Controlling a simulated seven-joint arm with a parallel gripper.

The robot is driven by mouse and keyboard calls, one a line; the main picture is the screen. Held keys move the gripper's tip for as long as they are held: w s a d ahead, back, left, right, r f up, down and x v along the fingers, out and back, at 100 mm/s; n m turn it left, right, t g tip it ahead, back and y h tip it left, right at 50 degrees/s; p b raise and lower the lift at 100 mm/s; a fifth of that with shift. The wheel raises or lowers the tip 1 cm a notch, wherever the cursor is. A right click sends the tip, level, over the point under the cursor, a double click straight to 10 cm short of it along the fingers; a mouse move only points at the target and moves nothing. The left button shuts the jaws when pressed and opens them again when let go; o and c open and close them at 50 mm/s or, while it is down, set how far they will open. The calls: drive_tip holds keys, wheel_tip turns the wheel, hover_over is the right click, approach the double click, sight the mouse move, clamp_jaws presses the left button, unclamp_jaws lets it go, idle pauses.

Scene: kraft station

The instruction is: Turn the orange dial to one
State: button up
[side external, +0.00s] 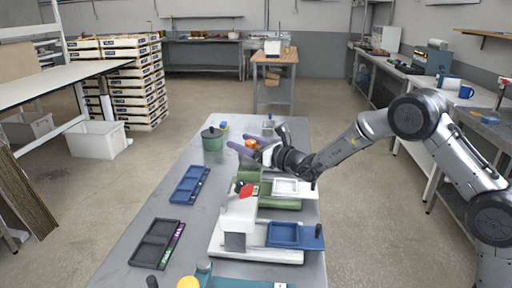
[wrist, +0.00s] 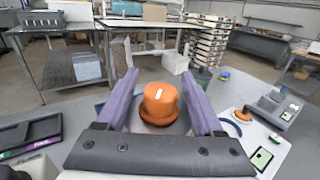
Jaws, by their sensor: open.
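The orange dial (wrist: 160,102) is in the middle of the wrist view, with a white mark on its top face. My gripper (wrist: 161,88) is open, with one purple finger on each side of the dial. The dial appears to lie between the fingers, but I cannot tell whether either finger touches it. In the side view my gripper (side external: 240,147) reaches over the far part of the table, and a small piece of the orange dial (side external: 251,143) shows by the fingers. The numbers around the dial cannot be read.
A green pot (side external: 212,140) stands on the grey table (side external: 150,204) left of my gripper. A blue tray (side external: 190,185) and a black tray (side external: 158,243) lie along the left. A white and green machine (side external: 240,212) with a red part stands nearer the camera, below my wrist.

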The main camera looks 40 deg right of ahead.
drive_tip(key=v, duration=1.3)
drive_tip(key=shift+s, duration=0.25)
drive_tip(key=shift+r, duration=0.1)
